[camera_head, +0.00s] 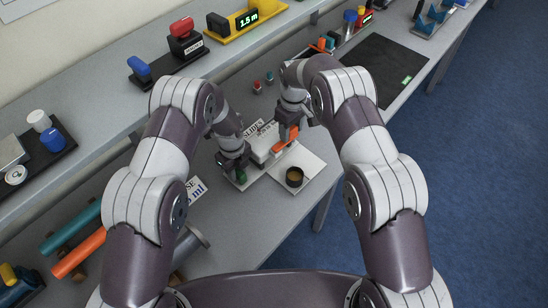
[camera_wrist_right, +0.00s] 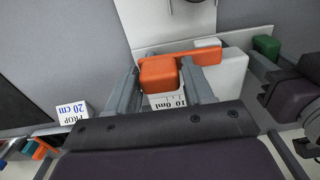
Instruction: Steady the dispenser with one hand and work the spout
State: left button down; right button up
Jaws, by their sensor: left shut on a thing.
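The white dispenser (camera_head: 262,146) stands on the grey bench, partly hidden by my grippers. Its orange spout lever (camera_head: 286,146) shows between my arms and in the right wrist view (camera_wrist_right: 208,58). My left gripper (camera_head: 238,170) is shut at the dispenser's left end on a green grip (camera_head: 241,176), which also shows in the right wrist view (camera_wrist_right: 267,46). My right gripper (camera_wrist_right: 162,88) is open, its fingers on either side of the lever's orange end block. I cannot tell whether they touch it. A dark-rimmed cup (camera_head: 294,177) with brownish inside stands on a white plate (camera_head: 312,163).
Coloured tubes (camera_head: 78,253) lie at the lower left. A black mat (camera_head: 385,67) lies at the upper right. A raised shelf (camera_head: 110,85) runs behind the bench.

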jog(key=o, duration=0.3)
